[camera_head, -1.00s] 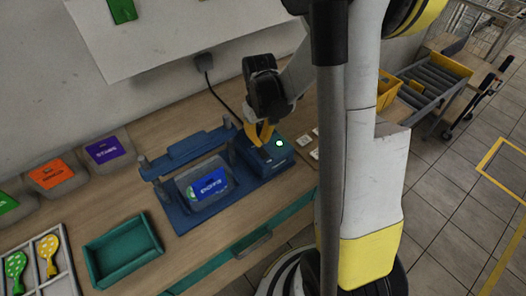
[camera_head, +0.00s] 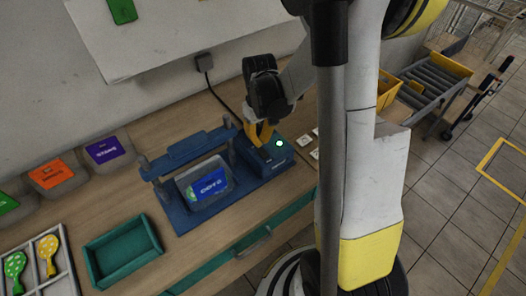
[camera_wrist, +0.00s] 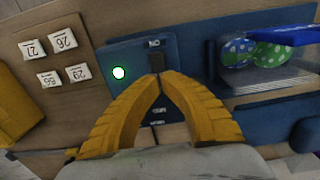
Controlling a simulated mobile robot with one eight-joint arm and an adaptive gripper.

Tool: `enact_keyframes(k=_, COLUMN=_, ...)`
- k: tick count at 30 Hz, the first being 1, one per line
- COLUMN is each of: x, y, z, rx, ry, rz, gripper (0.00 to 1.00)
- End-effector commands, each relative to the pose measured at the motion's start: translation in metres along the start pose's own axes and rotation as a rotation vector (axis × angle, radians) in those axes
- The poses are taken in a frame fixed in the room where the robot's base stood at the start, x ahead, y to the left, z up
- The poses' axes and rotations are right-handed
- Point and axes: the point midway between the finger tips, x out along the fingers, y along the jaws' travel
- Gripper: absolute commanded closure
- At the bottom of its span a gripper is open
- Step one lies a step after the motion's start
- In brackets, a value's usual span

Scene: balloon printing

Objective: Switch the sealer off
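The blue sealer (camera_head: 192,208) stands on the wooden bench with a lit green lamp (camera_head: 279,143) on its control box (camera_head: 277,160). A bag with a blue label (camera_head: 209,186) and balloons in it lies in the sealer. In the wrist view the lamp (camera_wrist: 119,72) glows left of a dark switch (camera_wrist: 158,88), near a small white label with text at the box's edge. My gripper (camera_head: 258,140) is over the control box. In the wrist view its yellow fingertips (camera_wrist: 161,76) meet at the switch; any contact is hard to tell.
Several small numbered white tiles (camera_wrist: 65,40) lie on the bench beside the box. A teal tray (camera_head: 122,250), a paddle tray (camera_head: 66,284) and labelled bags (camera_head: 107,150) are to the left. A black cable (camera_head: 222,102) runs from the wall socket behind the sealer.

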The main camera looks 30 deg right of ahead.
Motion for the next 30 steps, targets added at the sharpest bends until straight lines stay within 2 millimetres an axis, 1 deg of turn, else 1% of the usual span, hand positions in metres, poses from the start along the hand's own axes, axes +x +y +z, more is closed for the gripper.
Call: enact_keyframes(k=30, x=0.016, y=0.0, z=0.0, rx=0.0, ry=0.0, rz=0.0, gripper=1.0)
